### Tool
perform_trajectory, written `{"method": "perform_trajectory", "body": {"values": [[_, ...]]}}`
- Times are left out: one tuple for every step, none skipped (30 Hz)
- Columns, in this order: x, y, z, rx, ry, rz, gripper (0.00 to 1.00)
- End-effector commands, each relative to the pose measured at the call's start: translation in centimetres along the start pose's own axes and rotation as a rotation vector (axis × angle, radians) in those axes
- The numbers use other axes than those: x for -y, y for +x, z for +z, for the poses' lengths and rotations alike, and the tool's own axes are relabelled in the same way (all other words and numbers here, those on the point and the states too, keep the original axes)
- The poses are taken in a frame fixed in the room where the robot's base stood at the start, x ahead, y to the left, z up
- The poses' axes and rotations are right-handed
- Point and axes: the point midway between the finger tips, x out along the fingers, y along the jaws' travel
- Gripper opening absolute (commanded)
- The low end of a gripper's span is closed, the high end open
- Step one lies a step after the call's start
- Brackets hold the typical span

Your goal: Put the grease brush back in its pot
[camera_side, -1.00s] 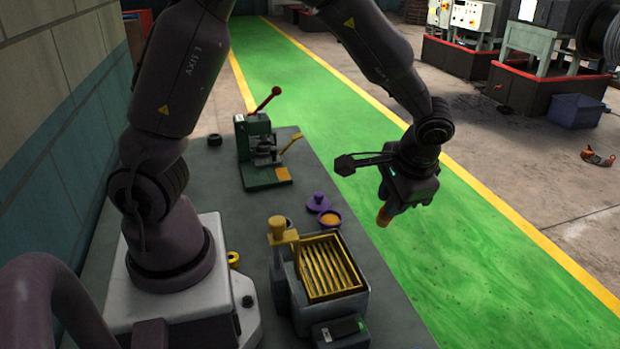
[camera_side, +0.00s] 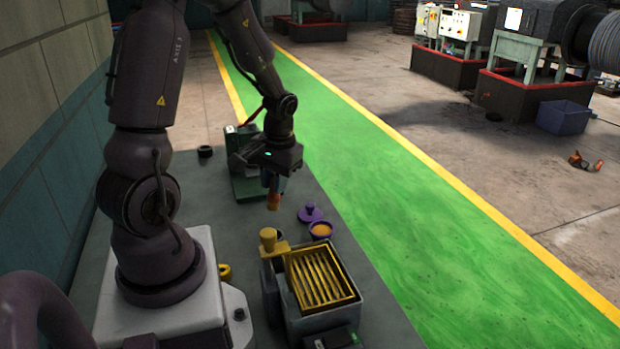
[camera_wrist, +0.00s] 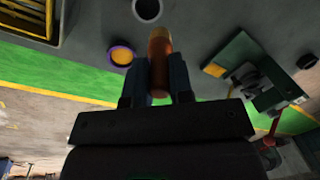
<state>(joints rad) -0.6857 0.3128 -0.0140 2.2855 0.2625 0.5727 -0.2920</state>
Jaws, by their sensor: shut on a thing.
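My gripper (camera_side: 270,184) is shut on an orange-brown, roughly cylindrical piece (camera_side: 273,202), which looks like the grease brush. It hangs about upright above the bench, apart from everything below. In the wrist view the same piece (camera_wrist: 160,60) sits between my two fingers (camera_wrist: 160,80); its bristles cannot be made out. A small purple pot (camera_side: 320,230) with orange-yellow contents stands open on the bench, right of and below my gripper in the side view. It also shows in the wrist view (camera_wrist: 121,54). A dark round cup (camera_wrist: 147,10) stands near it at the top.
A purple lid with a knob (camera_side: 310,212) lies beside the purple pot. A grey box with a yellow slatted tray (camera_side: 320,279) and a yellow knobbed post (camera_side: 268,240) stands nearer. A green press (camera_side: 243,186) is behind my gripper. The bench's left part is mostly clear.

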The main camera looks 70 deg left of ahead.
Motion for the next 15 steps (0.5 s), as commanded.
{"method": "perform_trajectory", "body": {"values": [[0.7, 0.3, 0.4, 0.003, -0.020, 0.011, 0.00], [0.9, 0.5, 0.7, 0.004, -0.026, 0.018, 0.00], [1.2, 0.8, 1.0, 0.004, -0.031, 0.028, 0.00], [1.3, 0.9, 1.2, 0.003, -0.030, 0.037, 0.00], [1.2, 1.1, 1.6, 0.003, -0.021, 0.050, 0.00], [0.6, 1.3, 1.8, -0.003, 0.011, 0.066, 0.00], [0.2, 1.3, 1.8, -0.005, 0.029, 0.076, 0.00], [0.1, 1.4, 1.8, -0.007, 0.040, 0.085, 0.00], [0.1, 1.4, 1.7, -0.009, 0.049, 0.095, 0.00], [0.1, 1.4, 1.6, -0.010, 0.056, 0.103, 0.00], [0.1, 1.4, 1.5, -0.010, 0.062, 0.109, 0.00], [0.1, 1.4, 1.5, -0.010, 0.069, 0.118, 0.00], [0.1, 1.4, 1.4, -0.010, 0.074, 0.124, 0.00], [0.1, 1.4, 1.5, -0.010, 0.076, 0.129, 0.00], [0.1, 1.5, 1.5, -0.010, 0.078, 0.134, 0.00]]}}
